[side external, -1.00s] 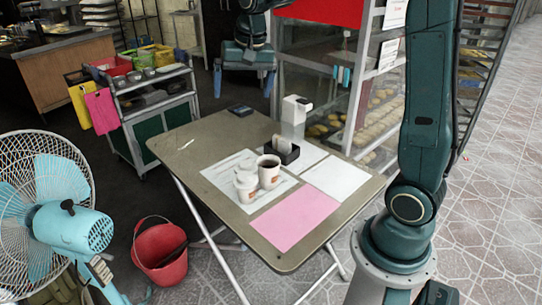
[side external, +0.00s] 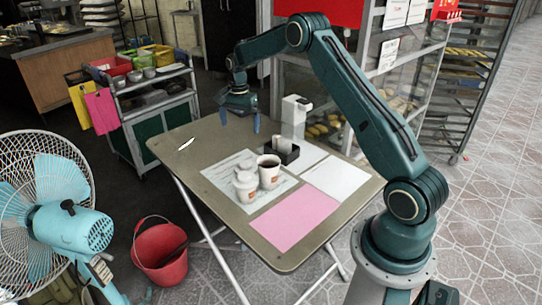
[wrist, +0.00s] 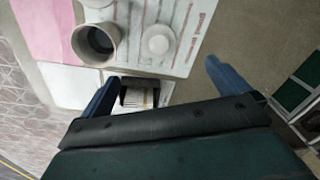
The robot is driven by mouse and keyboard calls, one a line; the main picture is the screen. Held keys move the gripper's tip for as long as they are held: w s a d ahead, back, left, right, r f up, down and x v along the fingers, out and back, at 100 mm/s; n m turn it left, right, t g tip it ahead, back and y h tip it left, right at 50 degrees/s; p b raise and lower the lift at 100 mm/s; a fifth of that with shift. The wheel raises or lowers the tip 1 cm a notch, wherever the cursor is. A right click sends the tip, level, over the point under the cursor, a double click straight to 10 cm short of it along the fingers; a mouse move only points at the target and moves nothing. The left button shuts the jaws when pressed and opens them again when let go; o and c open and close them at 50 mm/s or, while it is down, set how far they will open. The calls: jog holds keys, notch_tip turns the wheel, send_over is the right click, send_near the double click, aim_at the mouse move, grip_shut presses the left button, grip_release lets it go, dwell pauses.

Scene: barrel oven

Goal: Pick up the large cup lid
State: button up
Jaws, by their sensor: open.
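On the table, in the side view, stand an open cup with a dark inside (side external: 268,174) and white lidded pieces beside it, a nearer one (side external: 246,188) and one just behind it (side external: 244,165). I cannot tell which is the large cup lid. In the wrist view the open cup (wrist: 97,45) shows from above, with a round white lid (wrist: 158,41) to its right. My gripper (side external: 240,121) is open and empty above the table's back part, behind the cups. Its fingers also show in the wrist view (wrist: 161,71).
A black holder (side external: 283,155) and a white dispenser (side external: 294,121) stand behind the cups. A pink sheet (side external: 295,217) and a white sheet (side external: 336,177) lie to the right on the table (side external: 188,165). A glass cabinet stands behind the table; a fan (side external: 45,205) is at left.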

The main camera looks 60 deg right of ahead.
jog(key=shift+m, duration=0.6)
jog(key=f, duration=0.1)
jog(key=d+f, duration=0.1)
jog(key=f, duration=0.1)
jog(key=d+f, duration=0.1)
jog(key=shift+w+d+f, duration=0.2)
jog(key=shift+f, duration=0.15)
jog(key=shift+f, duration=0.1)
send_over(246, 164)
jog(key=shift+w+d+f, duration=0.15)
jog(key=shift+f, duration=1.95)
jog(key=shift+w+d+f, duration=0.1)
jog(key=shift+f, duration=2)
jog(key=shift+s+a+f, duration=0.1)
jog(key=shift+s+f, duration=0.05)
jog(key=shift+f, duration=2.4)
jog(key=c, duration=0.8)
